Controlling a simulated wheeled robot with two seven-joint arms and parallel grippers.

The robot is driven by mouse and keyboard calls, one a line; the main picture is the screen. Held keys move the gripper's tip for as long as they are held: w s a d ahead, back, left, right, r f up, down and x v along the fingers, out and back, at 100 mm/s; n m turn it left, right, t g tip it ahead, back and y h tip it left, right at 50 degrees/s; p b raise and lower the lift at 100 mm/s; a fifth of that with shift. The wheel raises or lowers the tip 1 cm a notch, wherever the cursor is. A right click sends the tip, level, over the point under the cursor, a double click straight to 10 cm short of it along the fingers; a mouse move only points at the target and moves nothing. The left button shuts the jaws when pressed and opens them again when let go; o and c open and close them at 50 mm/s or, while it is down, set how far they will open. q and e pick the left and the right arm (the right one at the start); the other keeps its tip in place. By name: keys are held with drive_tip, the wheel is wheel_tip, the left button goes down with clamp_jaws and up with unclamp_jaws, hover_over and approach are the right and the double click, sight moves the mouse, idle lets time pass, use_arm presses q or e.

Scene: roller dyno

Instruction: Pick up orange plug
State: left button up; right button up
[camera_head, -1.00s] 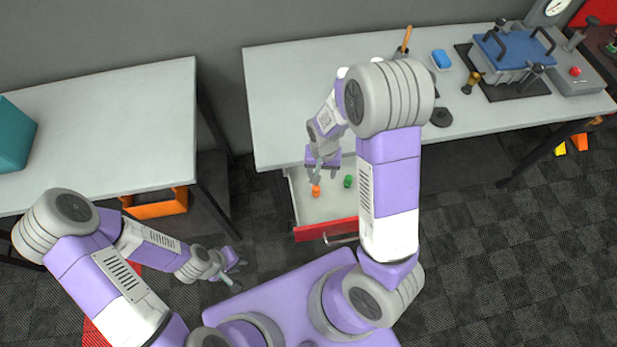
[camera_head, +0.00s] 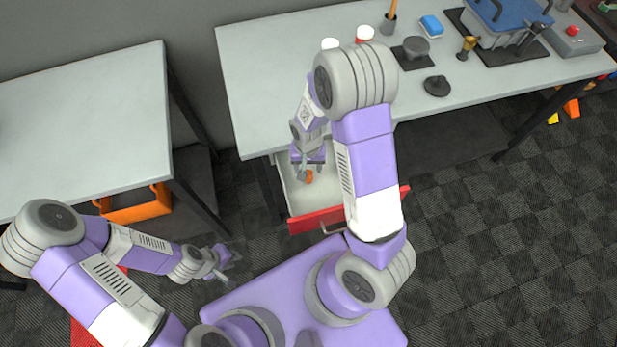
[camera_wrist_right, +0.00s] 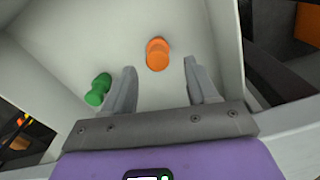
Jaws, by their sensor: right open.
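The orange plug (camera_wrist_right: 158,54) stands on the floor of the open drawer, ahead of and between the fingertips of my right gripper (camera_wrist_right: 160,75). In the head view the plug (camera_head: 308,177) shows right beside the right gripper (camera_head: 306,172). The right gripper is open, with nothing between its fingers, and points down into the drawer. A green plug (camera_wrist_right: 98,90) lies in the drawer outside the left finger; in the head view my arm hides it. My left gripper (camera_head: 226,266) is away from the drawer, low at the left, and looks open and empty.
The drawer (camera_head: 308,221) has a red front and light walls close around the right gripper. The workbench (camera_head: 270,80) above carries a blue-lidded device (camera_head: 505,25) and a black knob (camera_head: 437,86). An orange bin (camera_head: 136,205) sits below the left table (camera_head: 80,120).

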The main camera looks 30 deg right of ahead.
sight(309, 177)
drive_tip(key=f, duration=0.2)
drive_tip(key=f+b, duration=0.1)
drive_tip(key=f, duration=0.1)
drive_tip(key=shift+s, duration=0.25)
clamp_jaws()
